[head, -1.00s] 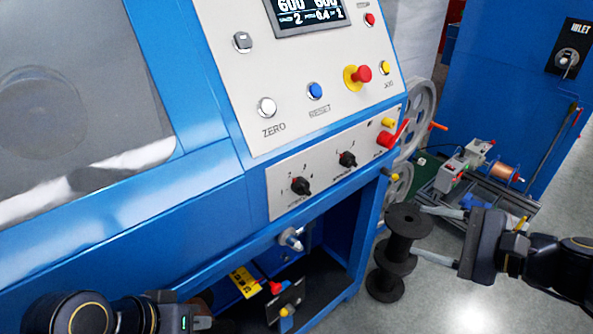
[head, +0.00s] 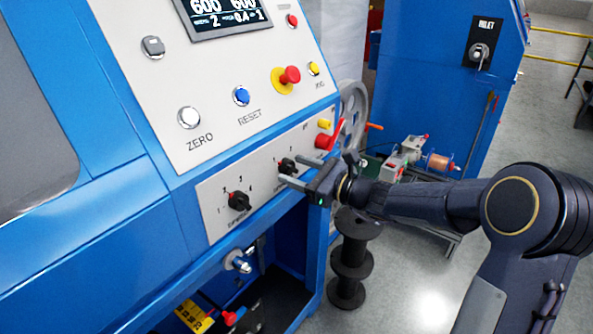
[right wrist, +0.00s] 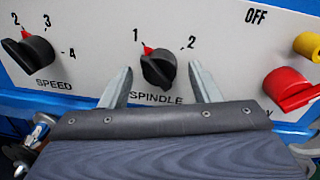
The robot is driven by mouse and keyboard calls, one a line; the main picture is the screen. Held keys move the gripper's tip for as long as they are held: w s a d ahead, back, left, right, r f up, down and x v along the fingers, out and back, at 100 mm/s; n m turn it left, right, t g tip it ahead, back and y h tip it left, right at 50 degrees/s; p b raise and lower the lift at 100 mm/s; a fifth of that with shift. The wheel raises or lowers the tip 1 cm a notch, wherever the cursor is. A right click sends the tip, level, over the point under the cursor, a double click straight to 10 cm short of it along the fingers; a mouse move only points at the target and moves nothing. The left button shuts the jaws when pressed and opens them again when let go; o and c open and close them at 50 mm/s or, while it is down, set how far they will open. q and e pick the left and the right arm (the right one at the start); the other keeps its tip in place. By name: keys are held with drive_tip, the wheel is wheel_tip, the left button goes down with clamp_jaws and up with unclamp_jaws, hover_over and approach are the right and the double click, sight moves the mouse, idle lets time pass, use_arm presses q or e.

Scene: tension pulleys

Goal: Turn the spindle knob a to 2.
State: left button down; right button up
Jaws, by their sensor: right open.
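The spindle knob (right wrist: 158,70) is black with a red pointer, on the light panel with marks 1 and 2. In the right wrist view the red pointer is at 1. In the head view the knob (head: 287,166) is partly beside my fingertips. My right gripper (right wrist: 160,82) is open, with one finger on each side of the knob. It also shows in the head view (head: 288,172), coming in from the right. Whether the fingers touch the knob cannot be told. My left gripper is not in view.
The speed knob (head: 239,202) sits left of the spindle knob. A red lever switch (right wrist: 290,88) and a yellow button (right wrist: 308,46) are to the right. Above are the ZERO (head: 190,117) and RESET (head: 241,96) buttons and a red emergency button (head: 290,75).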

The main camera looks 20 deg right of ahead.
drive_tip(key=shift+w, duration=0.1)
drive_tip(key=c, duration=1)
